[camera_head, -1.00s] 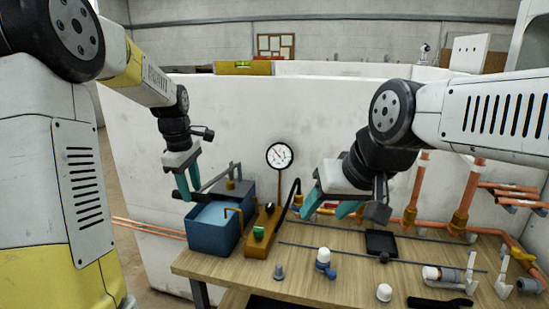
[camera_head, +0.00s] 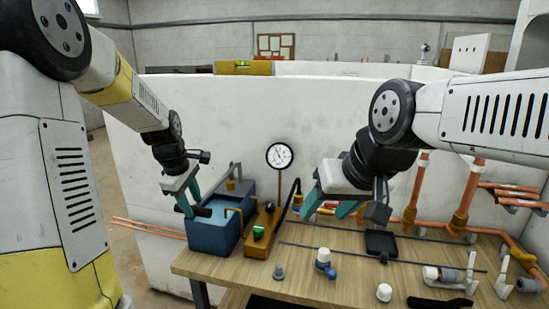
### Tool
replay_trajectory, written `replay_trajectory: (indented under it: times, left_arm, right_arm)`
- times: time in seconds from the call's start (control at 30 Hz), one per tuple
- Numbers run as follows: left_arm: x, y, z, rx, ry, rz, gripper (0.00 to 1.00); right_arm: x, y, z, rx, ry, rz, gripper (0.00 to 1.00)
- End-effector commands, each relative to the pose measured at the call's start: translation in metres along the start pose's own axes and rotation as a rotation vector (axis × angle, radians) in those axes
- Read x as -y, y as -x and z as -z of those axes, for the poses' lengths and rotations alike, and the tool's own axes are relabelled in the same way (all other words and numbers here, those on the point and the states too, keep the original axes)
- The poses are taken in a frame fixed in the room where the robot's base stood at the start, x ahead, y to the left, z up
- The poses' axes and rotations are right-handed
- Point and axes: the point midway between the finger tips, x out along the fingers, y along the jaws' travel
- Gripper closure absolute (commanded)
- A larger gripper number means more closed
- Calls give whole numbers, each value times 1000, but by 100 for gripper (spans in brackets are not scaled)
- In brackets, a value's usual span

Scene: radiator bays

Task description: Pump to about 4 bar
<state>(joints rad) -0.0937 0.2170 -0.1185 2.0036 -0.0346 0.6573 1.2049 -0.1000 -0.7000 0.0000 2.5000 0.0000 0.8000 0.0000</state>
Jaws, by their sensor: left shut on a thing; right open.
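The test pump has a blue tank (camera_head: 212,237) with a dark lever handle (camera_head: 203,211) on its left side. My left gripper (camera_head: 190,206) is shut on the handle's outer end, low beside the tank. A round white pressure gauge (camera_head: 279,155) stands on a thin brass stem above a brown block (camera_head: 263,230) beside the tank. Its dark needle shows, but the scale is too small to read. A green knob (camera_head: 259,231) sits on the block. My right gripper (camera_head: 330,208) is open and empty above the bench, right of the gauge stem.
The wooden bench (camera_head: 330,275) holds small fittings, including a white-and-blue valve (camera_head: 324,262) and a white cap (camera_head: 384,292). A thin rod (camera_head: 340,251) lies across it. Copper pipes (camera_head: 468,190) rise at the right. A pale wall panel (camera_head: 225,120) stands behind.

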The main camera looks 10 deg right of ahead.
Motion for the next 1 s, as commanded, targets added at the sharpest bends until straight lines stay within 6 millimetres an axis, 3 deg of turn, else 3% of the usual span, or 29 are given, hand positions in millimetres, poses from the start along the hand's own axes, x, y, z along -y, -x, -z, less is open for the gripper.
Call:
replay_trajectory:
  times: [0.17, 0.57, 1.0]
  left_arm:
    - [-9, -2, -2, -2, -6, -34, 96]
    - [-28, 38, -4, -1, -6, 103, 93]
    - [-32, 45, -4, -1, -7, 130, 94]
  right_arm:
    - [0, 0, 0, 0, 0, 0, 44]
    - [0, 0, 0, 0, 0, 0, 44]
    - [0, 0, 0, 0, 0, 0, 44]
